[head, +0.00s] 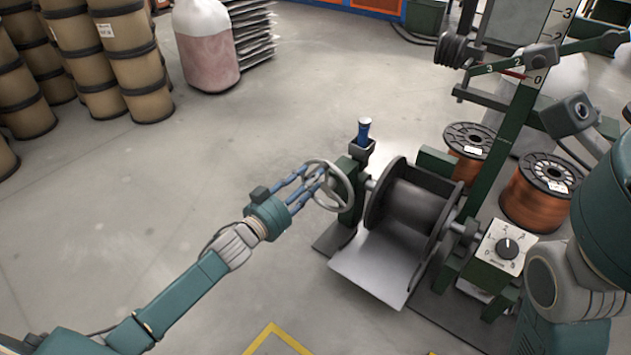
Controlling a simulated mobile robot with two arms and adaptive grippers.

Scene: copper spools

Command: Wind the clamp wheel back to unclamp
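The clamp wheel (347,186) is a grey handwheel on the left side of the green spool stand, in the head view. It stands upright and faces left, toward my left arm. My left gripper (314,175) has blue fingers that reach the wheel's left side. The fingers look spread, with their tips at or overlapping the rim; contact is unclear. An empty dark spool (410,205) sits in the stand, right of the wheel. My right arm shows at the right edge, but its gripper is not in view.
A dial box (504,247) stands right of the empty spool. Full copper spools (533,203) stand behind at the right. A metal plate (378,272) lies below the spool.

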